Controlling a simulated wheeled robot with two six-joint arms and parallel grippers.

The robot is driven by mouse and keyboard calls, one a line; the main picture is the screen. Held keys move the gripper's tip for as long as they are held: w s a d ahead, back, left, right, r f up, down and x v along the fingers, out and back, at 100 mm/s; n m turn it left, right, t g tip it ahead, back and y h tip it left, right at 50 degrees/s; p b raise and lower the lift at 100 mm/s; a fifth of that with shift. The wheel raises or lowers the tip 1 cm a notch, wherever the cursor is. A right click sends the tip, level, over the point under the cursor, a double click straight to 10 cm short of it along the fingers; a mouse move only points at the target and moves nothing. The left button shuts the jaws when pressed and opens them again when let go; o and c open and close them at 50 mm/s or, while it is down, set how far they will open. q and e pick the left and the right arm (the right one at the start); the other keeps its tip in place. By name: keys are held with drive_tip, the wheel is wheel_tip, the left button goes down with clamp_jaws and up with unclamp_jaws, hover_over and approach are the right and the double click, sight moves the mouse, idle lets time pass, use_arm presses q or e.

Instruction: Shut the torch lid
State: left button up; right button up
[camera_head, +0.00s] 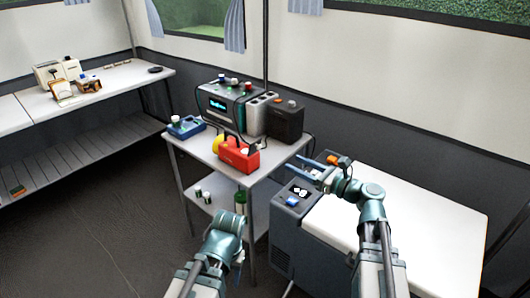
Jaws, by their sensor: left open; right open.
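A red block-shaped thing (239,155), which looks like the torch, stands on the front of the small grey table. A yellow round part (218,145) shows at its left end, and a small pale part shows on top. I cannot make out clearly which part is the lid or how far it stands open. My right gripper (304,168) is open and empty, with its fingers pointing left, to the right of the torch and apart from it. My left gripper (228,224) is low in front of the table, away from the torch; its fingers are hardly visible.
Behind the torch stand a grey device with a screen (220,108) and a dark box (286,120), with cables. A blue container (186,127) is at left on the small table (200,152). A white-topped cool box (420,225) lies under my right arm.

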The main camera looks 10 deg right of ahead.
sight(260, 147)
drive_tip(key=x, duration=1.3)
clamp_jaws()
